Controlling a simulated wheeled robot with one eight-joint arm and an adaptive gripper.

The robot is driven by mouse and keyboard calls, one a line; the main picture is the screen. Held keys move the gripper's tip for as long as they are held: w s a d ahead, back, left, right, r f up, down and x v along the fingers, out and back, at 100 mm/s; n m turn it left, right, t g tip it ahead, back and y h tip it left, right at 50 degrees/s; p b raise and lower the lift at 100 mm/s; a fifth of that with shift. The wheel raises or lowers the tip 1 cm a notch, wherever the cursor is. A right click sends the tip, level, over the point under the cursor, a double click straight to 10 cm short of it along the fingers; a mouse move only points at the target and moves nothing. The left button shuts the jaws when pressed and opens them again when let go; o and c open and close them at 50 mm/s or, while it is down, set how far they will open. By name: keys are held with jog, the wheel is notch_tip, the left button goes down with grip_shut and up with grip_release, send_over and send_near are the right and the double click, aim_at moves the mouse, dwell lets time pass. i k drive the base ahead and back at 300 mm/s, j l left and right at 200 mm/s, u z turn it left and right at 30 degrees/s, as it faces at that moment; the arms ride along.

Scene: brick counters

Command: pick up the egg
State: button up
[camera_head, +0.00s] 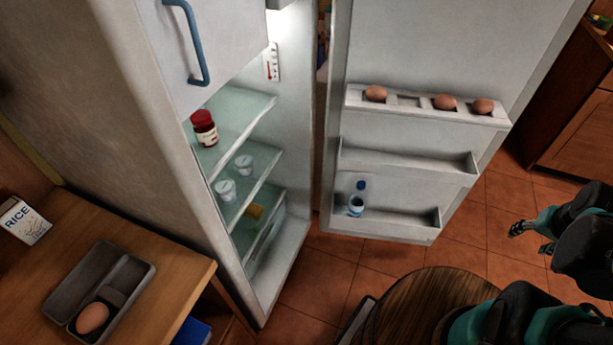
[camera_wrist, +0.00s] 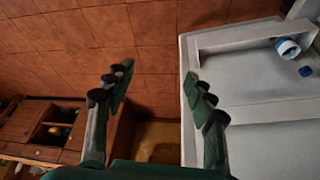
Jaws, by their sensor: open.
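A brown egg (camera_head: 92,318) lies in a grey divided tray (camera_head: 132,268) on the wooden counter at the lower left of the head view. Three more eggs sit in the rack on the open fridge door: one at the left (camera_head: 376,93), one right of the middle (camera_head: 445,101) and one at the right end (camera_head: 483,106). My gripper (camera_head: 533,236) is at the right of the head view, apart from the door and the eggs. In the wrist view its fingers (camera_wrist: 155,92) are spread with nothing between them. No egg shows in the wrist view.
The fridge door (camera_head: 408,160) stands open; a bottle (camera_head: 356,204) is in its lower shelf and shows in the wrist view (camera_wrist: 288,48). A red-lidded jar (camera_head: 204,128) and white cups are on the fridge shelves. A rice box (camera_head: 24,221) stands on the counter (camera_head: 180,262). Tiled floor is clear beyond the door.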

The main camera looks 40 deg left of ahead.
aim_at(94, 315)
jog(key=k+l, duration=0.2)
jog(key=l, duration=0.15)
jog(key=k+l, duration=0.2)
jog(key=l, duration=0.2)
jog(key=k+l+u, duration=0.1)
jog(key=l, duration=0.25)
jog(key=k+l+u, duration=0.1)
jog(key=u, duration=2.85)
